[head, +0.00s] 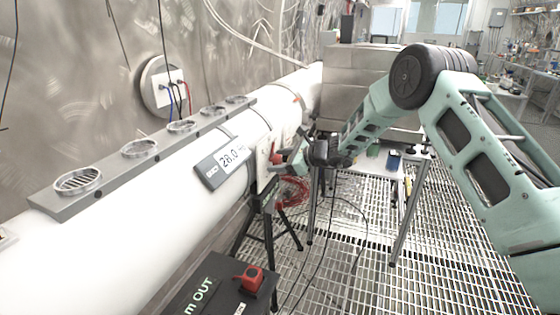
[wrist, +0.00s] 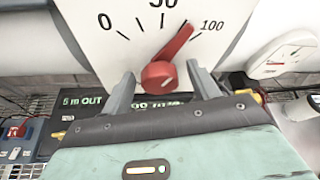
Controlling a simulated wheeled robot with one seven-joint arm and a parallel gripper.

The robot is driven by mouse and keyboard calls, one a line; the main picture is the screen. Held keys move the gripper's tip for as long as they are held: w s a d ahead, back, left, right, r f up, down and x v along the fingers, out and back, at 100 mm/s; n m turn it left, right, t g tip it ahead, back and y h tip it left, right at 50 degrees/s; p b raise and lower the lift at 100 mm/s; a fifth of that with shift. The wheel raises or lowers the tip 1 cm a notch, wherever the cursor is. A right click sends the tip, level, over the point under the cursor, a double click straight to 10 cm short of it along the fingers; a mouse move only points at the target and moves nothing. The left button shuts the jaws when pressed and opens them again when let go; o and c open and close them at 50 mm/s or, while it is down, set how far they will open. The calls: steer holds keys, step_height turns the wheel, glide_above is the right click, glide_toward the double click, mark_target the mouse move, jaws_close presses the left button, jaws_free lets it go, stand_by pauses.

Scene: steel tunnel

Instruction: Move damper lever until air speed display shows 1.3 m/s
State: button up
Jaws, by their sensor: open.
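The damper lever (wrist: 170,58) is a red pointer on a round hub, set on a white plate (wrist: 105,45) with a scale marked 0, 50 and 100. Its tip points up and right, between 50 and 100. My gripper (wrist: 158,82) is open, with one grey finger on each side of the lever's hub; I cannot tell whether either touches it. In the head view my gripper (head: 290,163) is at the pipe's right side, partly hiding the lever.
The white pipe (head: 140,240) runs along the left and carries a grey strip (head: 150,150) with several round vents. A black box (head: 212,290) with a red knob stands in front. A table, tripod legs and loose cables stand on the grating floor. A white gauge (wrist: 282,55) sits right of the lever.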

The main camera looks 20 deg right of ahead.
steer(key=c, duration=1)
steer(key=shift+o, duration=0.2)
steer(key=b, duration=0.3)
steer(key=shift+f+n+b, duration=0.25)
steer(key=shift+n+b, duration=0.05)
steer(key=shift+r+n+t+b, duration=0.2)
steer(key=shift+n+t+b, duration=0.1)
steer(key=shift+b, duration=0.6)
steer(key=o, duration=1)
steer(key=shift+c, duration=0.2)
steer(key=shift+s, duration=0.1)
steer(key=b+v, duration=0.2)
steer(key=v, duration=1.5)
steer(key=shift+r+b, duration=0.25)
steer(key=shift+b, duration=0.05)
steer(key=shift+s, duration=0.15)
